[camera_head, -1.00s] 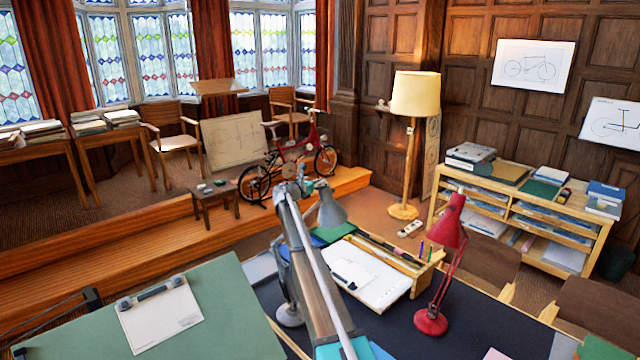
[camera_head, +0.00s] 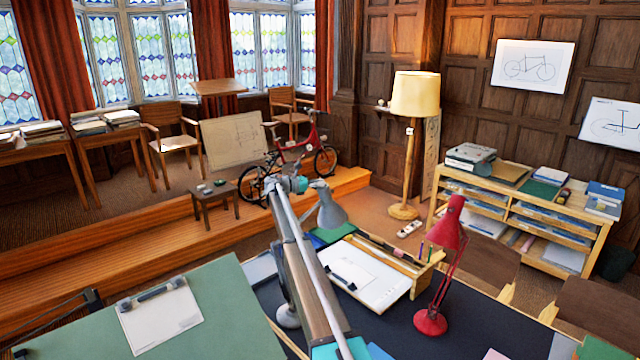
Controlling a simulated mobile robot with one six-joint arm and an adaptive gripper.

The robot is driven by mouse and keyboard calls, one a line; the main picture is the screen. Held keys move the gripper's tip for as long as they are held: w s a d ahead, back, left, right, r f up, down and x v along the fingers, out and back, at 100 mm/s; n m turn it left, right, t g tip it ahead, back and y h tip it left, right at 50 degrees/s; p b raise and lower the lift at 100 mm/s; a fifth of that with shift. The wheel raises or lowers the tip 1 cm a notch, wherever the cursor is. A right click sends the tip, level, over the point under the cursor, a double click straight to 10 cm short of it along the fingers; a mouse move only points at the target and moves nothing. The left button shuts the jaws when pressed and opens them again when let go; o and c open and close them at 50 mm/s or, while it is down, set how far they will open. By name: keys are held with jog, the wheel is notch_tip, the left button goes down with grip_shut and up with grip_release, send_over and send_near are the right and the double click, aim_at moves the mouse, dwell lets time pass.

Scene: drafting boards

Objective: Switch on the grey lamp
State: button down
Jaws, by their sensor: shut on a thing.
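The grey lamp (camera_head: 332,210) stands on the dark desk, and its shade shows just right of my arm. I see no glow at the shade. Its round base (camera_head: 288,316) shows left of my arm. The middle of the lamp's stem is mostly hidden behind my arm. My arm rises from the bottom centre to a joint with a teal cap near the lamp's top. My gripper's fingers cannot be made out; they are hidden behind the arm. What they hold and whether they touch the lamp cannot be seen.
A red desk lamp (camera_head: 431,321) stands right of my arm. A wooden tray (camera_head: 419,279) with papers lies behind it on the desk (camera_head: 480,335). A green drafting board (camera_head: 228,300) fills the lower left. A floor lamp (camera_head: 415,95) and low shelves (camera_head: 590,238) stand farther back.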

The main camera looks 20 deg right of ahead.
jog(key=shift+w+m+g, duration=0.1)
jog(key=shift+m+g, duration=0.6)
jog(key=shift+g, duration=0.2)
jog(key=shift+y, duration=0.3)
jog(key=c, duration=0.7)
grip_release()
